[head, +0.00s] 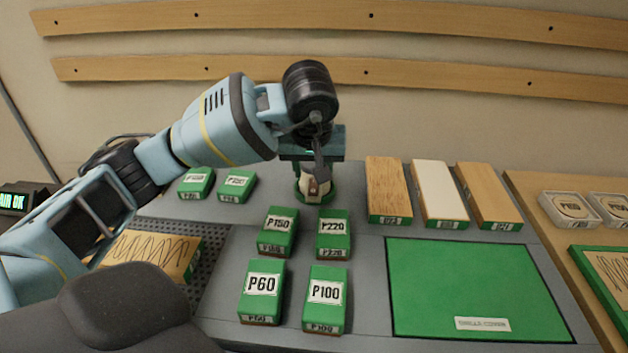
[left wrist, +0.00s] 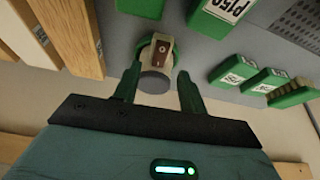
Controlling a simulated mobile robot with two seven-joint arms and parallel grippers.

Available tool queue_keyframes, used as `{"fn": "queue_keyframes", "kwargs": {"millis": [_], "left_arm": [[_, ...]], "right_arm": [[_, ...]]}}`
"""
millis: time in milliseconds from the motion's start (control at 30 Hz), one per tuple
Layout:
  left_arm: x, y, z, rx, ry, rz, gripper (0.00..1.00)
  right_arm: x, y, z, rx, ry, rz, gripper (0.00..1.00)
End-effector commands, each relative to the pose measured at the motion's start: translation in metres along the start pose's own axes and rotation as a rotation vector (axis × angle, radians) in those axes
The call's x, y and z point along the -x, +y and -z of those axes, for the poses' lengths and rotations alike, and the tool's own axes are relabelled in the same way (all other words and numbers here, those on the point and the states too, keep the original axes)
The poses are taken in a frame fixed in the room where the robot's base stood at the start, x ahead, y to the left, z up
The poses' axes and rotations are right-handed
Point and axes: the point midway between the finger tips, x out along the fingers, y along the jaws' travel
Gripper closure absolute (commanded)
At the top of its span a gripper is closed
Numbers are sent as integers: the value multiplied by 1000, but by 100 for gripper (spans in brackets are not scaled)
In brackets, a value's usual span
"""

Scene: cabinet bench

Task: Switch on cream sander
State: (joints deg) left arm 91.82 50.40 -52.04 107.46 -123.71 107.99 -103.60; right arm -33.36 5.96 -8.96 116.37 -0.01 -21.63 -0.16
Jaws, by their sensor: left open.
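The cream sander (head: 304,187) stands upright on a green base at the back of the bench, partly hidden by my left arm and gripper. In the left wrist view the sander (left wrist: 155,82) shows its grey round top, and a brown switch plate (left wrist: 161,56) with a small pale mark on its side. My left gripper (left wrist: 160,74) is open, pointing down over the sander, with one green finger on each side of its top. I cannot tell whether the fingers touch it. In the head view the left gripper (head: 313,158) is above the sander. My right gripper is not in view.
Green sanding blocks (head: 264,290) labelled by grit stand in front of the sander. Wooden and white boards (head: 440,190) are to its right. A scribbled board (head: 150,255) lies on a perforated panel at left.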

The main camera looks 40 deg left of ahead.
Motion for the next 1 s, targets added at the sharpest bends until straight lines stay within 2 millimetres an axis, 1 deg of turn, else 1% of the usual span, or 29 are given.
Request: {"fn": "queue_keyframes", "kwargs": {"millis": [33, 100, 300, 467, 700, 1000], "left_arm": [[-10, -1, -1, 2, -4, 3, 58], [-20, 0, -1, 1, -3, 2, 58], [-42, 0, 0, 1, -2, 2, 58], [-49, 0, 0, 0, 0, 0, 58], [-49, 0, 0, 0, 0, 0, 58], [-49, 0, 0, 0, 0, 0, 97]], "right_arm": [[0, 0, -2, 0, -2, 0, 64], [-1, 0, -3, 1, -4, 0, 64], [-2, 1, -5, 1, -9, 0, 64], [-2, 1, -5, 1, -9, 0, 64], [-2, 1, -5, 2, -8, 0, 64], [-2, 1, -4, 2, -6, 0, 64]]}}
